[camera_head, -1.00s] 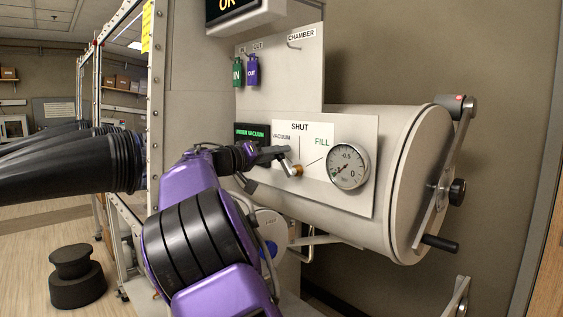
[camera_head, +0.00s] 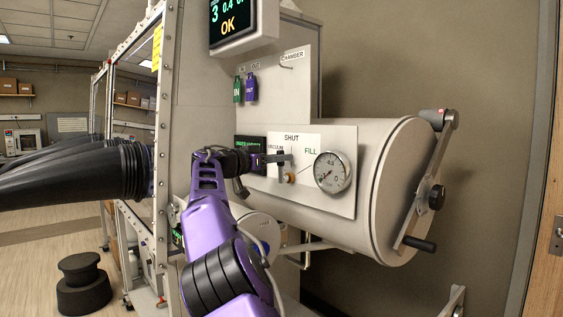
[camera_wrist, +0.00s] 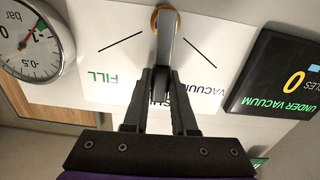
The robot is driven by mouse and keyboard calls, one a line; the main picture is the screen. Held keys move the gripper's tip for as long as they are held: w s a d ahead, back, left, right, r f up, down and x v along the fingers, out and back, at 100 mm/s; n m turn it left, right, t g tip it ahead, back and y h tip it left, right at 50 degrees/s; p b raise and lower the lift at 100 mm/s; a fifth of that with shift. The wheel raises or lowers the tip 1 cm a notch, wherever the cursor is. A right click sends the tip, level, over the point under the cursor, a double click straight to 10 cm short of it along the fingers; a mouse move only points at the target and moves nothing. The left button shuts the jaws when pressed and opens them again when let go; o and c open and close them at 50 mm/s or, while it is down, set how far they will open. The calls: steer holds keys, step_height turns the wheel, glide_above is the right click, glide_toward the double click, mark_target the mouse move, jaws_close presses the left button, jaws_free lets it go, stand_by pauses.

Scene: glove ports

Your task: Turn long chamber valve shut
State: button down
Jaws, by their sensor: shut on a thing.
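The long chamber valve is a grey metal lever (camera_wrist: 169,45) on a brass pivot (camera_wrist: 164,14), which also shows in the head view (camera_head: 291,178). It is on a white panel (camera_head: 340,205) printed VACUUM, SHUT and FILL. In the upside-down wrist view, the lever runs from the pivot toward the SHUT label (camera_wrist: 160,95), between the two slanted VACUUM and FILL lines. My gripper (camera_wrist: 163,78) is shut on the lever, with a black finger on each side. The fingers partly hide the SHUT label. In the head view, my gripper (camera_head: 281,160) is at the panel below SHUT (camera_head: 291,138).
A round gauge (camera_head: 332,172) is right of the valve. A black UNDER VACUUM display (camera_wrist: 285,78) is on its other side. The chamber door has a protruding handle (camera_head: 419,244). Green and purple tags (camera_head: 251,89) hang above. Black gloves (camera_head: 70,180) stick out at left.

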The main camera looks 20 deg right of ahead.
steer(key=shift+s+m, duration=0.15)
steer(key=shift+m, duration=0.15)
steer(key=c, duration=0.7)
jaws_free()
steer(key=b+v, duration=0.1)
steer(key=v, duration=1.6)
steer(key=shift+s+a, duration=0.1)
steer(key=shift+a, duration=0.05)
